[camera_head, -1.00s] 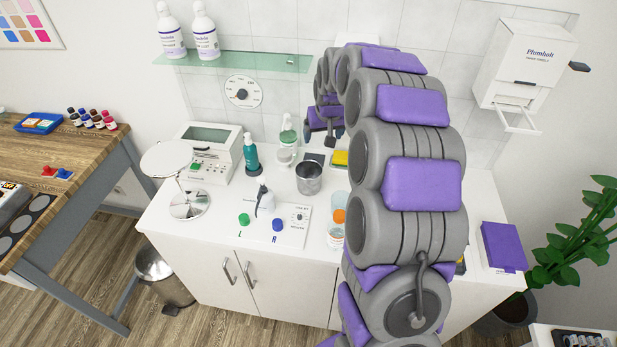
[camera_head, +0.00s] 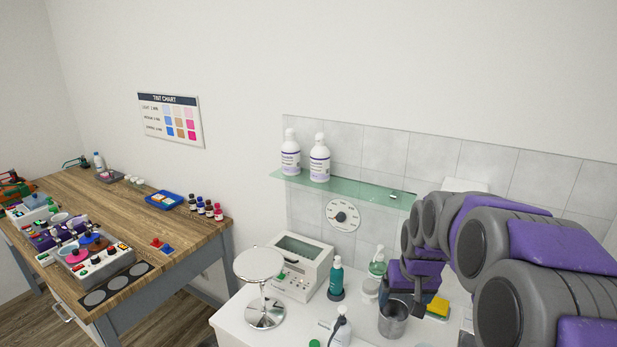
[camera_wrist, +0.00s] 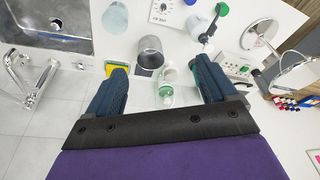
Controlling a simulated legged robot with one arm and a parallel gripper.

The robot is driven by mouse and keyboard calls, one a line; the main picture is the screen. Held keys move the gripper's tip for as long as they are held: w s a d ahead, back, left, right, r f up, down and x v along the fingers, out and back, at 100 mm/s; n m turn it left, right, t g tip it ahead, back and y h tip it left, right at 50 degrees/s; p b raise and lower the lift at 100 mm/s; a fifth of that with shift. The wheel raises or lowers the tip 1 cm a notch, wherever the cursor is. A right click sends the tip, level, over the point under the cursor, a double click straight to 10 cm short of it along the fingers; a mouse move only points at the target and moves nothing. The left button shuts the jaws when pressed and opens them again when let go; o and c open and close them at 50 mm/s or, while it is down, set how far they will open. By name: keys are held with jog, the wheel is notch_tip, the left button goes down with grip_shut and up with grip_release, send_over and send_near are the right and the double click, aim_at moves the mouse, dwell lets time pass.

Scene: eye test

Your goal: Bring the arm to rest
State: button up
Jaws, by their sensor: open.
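My arm (camera_head: 500,255), a chain of grey rounded links with purple pads, arches in from the right edge in the head view. Its far end bends down over the back of the white counter (camera_head: 232,322). My gripper (camera_wrist: 160,64) shows in the wrist view with two dark blue fingers spread wide apart, and it appears empty. A green-and-white pump bottle (camera_wrist: 167,88) and a metal cup (camera_wrist: 150,50) show in the gap beyond the fingers. In the head view the gripper (camera_head: 418,294) is small and partly hidden by my arm links.
A yellow sponge (camera_head: 438,306), a teal bottle (camera_head: 336,278), a white box device (camera_head: 300,268) and a round mirror (camera_head: 259,264) stand on the counter. A glass shelf (camera_head: 345,192) with two bottles hangs above. A wooden table (camera_head: 100,195) stands left.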

jog(key=s+a+n+g, duration=0.1)
jog(key=s+a, duration=0.4)
jog(key=s, duration=0.3)
jog(key=s+a+g, duration=0.1)
jog(key=s+a, duration=0.3)
jog(key=s, duration=0.4)
jog(key=s+a+f+g, duration=0.1)
jog(key=s+f+g, duration=0.1)
jog(key=s, duration=1.5)
jog(key=shift+s+a+f+g, duration=0.15)
jog(key=shift+s+a+g, duration=0.15)
jog(key=shift+a, duration=0.1)
jog(key=shift+a, duration=0.35)
